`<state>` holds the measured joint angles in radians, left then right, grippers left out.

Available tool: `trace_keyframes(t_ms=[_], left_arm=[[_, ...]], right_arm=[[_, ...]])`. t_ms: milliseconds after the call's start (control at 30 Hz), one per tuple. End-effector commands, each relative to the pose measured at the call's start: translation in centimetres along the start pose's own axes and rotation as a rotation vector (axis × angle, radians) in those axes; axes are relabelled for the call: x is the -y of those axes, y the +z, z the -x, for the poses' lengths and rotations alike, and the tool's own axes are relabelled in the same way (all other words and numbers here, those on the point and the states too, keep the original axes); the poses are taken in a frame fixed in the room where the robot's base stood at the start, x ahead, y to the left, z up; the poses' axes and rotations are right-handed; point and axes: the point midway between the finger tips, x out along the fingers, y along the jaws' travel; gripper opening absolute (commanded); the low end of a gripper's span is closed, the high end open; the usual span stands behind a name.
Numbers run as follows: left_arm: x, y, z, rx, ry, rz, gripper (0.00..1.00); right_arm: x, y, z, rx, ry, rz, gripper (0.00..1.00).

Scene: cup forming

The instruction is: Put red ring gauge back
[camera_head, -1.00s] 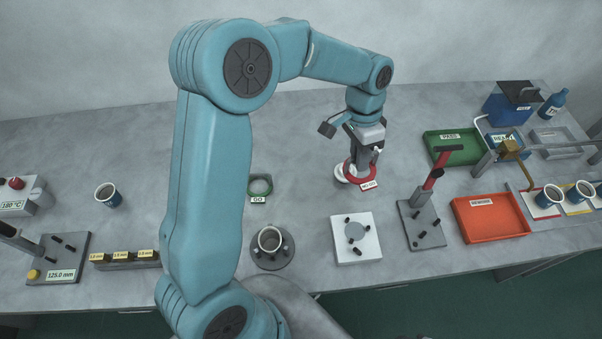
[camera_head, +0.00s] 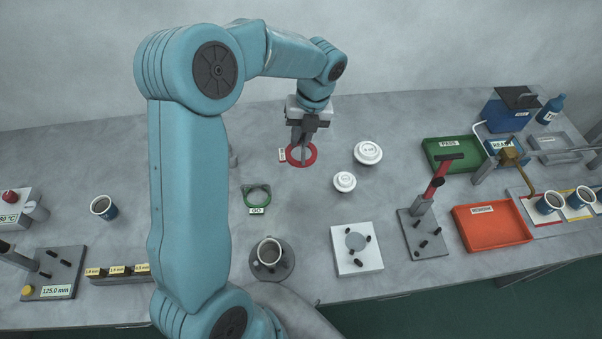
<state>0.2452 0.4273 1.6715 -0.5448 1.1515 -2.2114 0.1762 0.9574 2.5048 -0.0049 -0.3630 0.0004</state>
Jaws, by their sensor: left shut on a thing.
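The red ring gauge (camera_head: 313,160) is in the head view, above the back middle of the table. The gripper points down, and the ring looks about level. I cannot tell exactly how far it is above the table. The green GO ring gauge (camera_head: 257,198) lies to the front left of the red ring. My right gripper is not in view.
Two white lids (camera_head: 368,152) (camera_head: 344,182) lie to the right of the red ring. A cup stands in a round holder (camera_head: 271,268) in front. A white plate with pegs (camera_head: 358,262), a green PASS tray (camera_head: 453,153) and an orange tray (camera_head: 490,228) are to the right.

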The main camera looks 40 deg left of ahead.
Motion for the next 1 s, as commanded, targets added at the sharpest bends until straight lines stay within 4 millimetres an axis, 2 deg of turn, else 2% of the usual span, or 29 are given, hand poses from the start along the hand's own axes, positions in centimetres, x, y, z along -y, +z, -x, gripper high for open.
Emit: trace_keyframes(t_ms=[100, 300, 467, 700, 800, 1000], left_arm=[[0.6, 0.0, -3.6, -0.006, 0.003, -0.001, 0.00], [1.6, 0.2, -8.3, -0.002, 0.001, 0.002, 0.00], [2.0, 0.2, -10.0, 0.000, 0.001, 0.003, 0.00], [2.7, 0.2, -13.5, -0.002, 0.000, 0.003, 0.00], [2.8, 0.2, -14.1, 0.000, -0.001, 0.003, 0.00], [2.9, 0.2, -14.1, 0.001, -0.001, 0.003, 0.00]], right_arm=[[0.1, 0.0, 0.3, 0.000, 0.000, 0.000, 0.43], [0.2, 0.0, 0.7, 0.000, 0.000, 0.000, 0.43], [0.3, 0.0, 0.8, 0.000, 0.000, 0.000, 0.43], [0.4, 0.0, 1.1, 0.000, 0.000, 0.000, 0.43], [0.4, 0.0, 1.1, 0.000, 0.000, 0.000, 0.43], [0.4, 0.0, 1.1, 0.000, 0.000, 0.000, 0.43]])
